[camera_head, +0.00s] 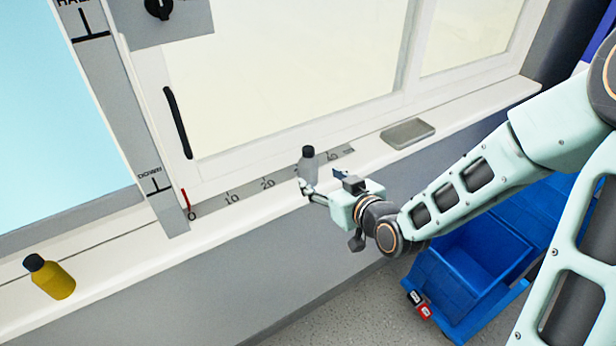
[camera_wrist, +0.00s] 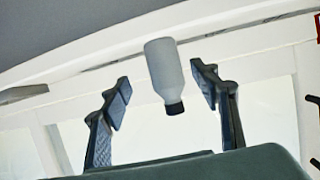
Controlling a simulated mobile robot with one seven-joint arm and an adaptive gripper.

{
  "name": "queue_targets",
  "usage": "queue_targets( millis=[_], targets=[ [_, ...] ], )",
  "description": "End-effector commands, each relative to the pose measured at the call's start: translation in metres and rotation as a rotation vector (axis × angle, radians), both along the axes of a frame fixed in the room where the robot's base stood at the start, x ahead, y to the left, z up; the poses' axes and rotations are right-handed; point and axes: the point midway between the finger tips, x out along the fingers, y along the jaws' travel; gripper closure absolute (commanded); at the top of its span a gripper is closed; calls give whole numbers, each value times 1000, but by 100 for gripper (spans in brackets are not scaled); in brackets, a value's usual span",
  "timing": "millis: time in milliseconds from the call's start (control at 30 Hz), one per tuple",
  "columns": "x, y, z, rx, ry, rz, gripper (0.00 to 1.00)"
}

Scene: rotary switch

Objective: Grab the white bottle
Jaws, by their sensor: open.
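The white bottle (camera_head: 308,165), greyish white with a dark cap, stands upright on the window sill near the scale markings. In the wrist view the bottle (camera_wrist: 165,70) appears upside down, in line with the space between the two fingers. My gripper (camera_head: 322,182) is open just in front of the bottle, on the room side of the sill. In the wrist view my gripper (camera_wrist: 160,78) has a finger to each side of the bottle with visible gaps. I cannot tell how far the bottle reaches in between the fingers.
A yellow bottle (camera_head: 52,279) with a black cap stands at the sill's left. A shallow grey tray (camera_head: 407,133) lies to the right of the white bottle. The window with its black handle (camera_head: 178,122) is behind. Blue bins (camera_head: 478,268) stand below on the floor.

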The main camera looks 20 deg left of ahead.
Motion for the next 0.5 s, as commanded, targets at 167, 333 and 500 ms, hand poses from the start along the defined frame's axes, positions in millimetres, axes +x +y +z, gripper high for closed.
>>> queue_targets(
  millis=[167, 333, 500],
  targets=[
    [10, 11, -6, 0, 3, 0, 44],
    [15, 19, -11, 2, 5, 1, 44],
    [26, 37, -22, 1, 4, 2, 44]
  ],
)
